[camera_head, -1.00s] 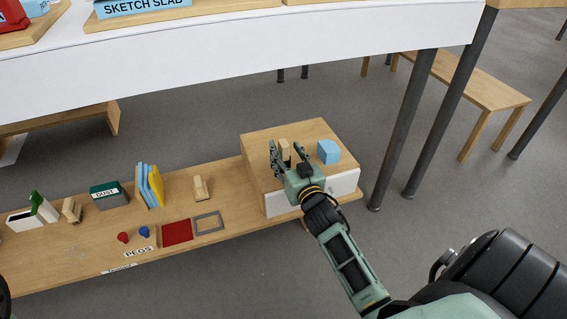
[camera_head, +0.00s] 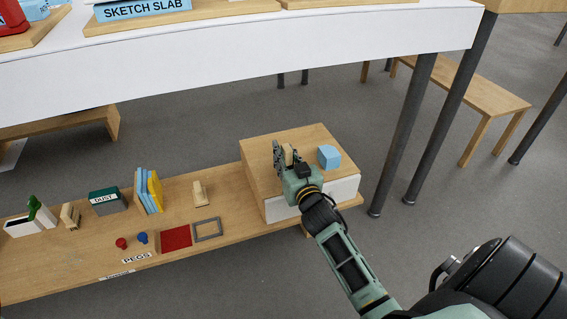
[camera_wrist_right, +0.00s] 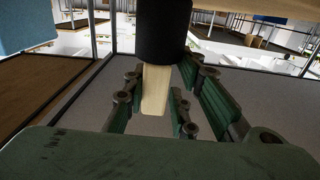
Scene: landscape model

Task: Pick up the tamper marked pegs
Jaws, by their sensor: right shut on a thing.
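My right gripper (camera_head: 284,152) is above the wooden box at the right end of the low bench. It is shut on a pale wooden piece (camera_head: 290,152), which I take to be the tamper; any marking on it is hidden. In the right wrist view the piece shows as a pale wooden block (camera_wrist_right: 156,90) between the green fingers, below a black cylindrical part (camera_wrist_right: 162,30). A label reading PEGS (camera_head: 136,258) lies on the bench front, near a red peg (camera_head: 121,243) and a blue peg (camera_head: 142,238). My left gripper is not in view.
A light blue block (camera_head: 329,156) sits on the wooden box (camera_head: 265,150), just right of my gripper. The bench holds another wooden piece (camera_head: 199,193), upright books (camera_head: 150,190), a DUST box (camera_head: 107,200), a red square (camera_head: 175,238) and a grey frame (camera_head: 208,229).

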